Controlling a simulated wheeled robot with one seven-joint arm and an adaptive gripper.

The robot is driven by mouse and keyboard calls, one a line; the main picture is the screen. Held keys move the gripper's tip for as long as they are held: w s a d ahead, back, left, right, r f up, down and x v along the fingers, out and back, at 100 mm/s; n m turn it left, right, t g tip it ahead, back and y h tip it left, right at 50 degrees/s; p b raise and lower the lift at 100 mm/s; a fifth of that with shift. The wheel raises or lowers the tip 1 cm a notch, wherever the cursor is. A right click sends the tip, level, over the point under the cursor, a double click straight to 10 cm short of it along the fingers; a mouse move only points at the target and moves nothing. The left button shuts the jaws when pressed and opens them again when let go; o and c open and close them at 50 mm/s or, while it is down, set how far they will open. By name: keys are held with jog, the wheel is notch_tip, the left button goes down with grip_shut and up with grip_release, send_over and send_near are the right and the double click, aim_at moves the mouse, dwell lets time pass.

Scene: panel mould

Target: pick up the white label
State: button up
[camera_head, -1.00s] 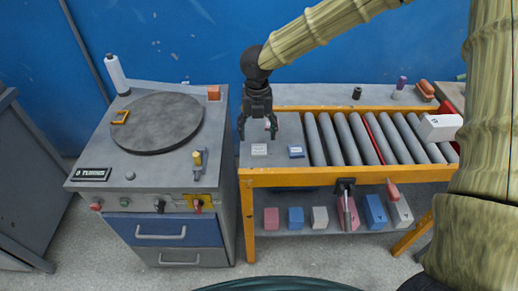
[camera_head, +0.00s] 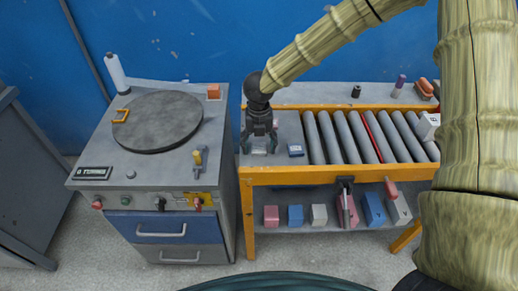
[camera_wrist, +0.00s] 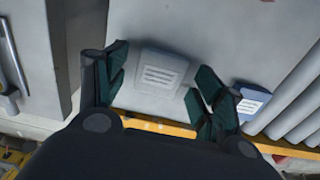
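The white label (camera_wrist: 160,74) is a small pale block with printed lines. It lies flat on the grey end plate of the roller table and sits between my spread fingers in the wrist view. In the head view my gripper (camera_head: 258,145) is low over it and mostly hides it. My gripper also shows in the wrist view (camera_wrist: 155,85), open, with dark green finger pads on either side of the label and visible gaps. A blue label (camera_head: 296,150) lies just to the right, outside my right finger; it also shows in the wrist view (camera_wrist: 252,101).
Rollers (camera_head: 345,137) begin right of the blue label. The yellow rail (camera_head: 340,174) runs along the table's front edge. Left of the table is a cabinet with a round turntable (camera_head: 157,122). A white box (camera_head: 428,125) stands at the rollers' right end.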

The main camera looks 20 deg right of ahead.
jog(key=c, duration=0.8)
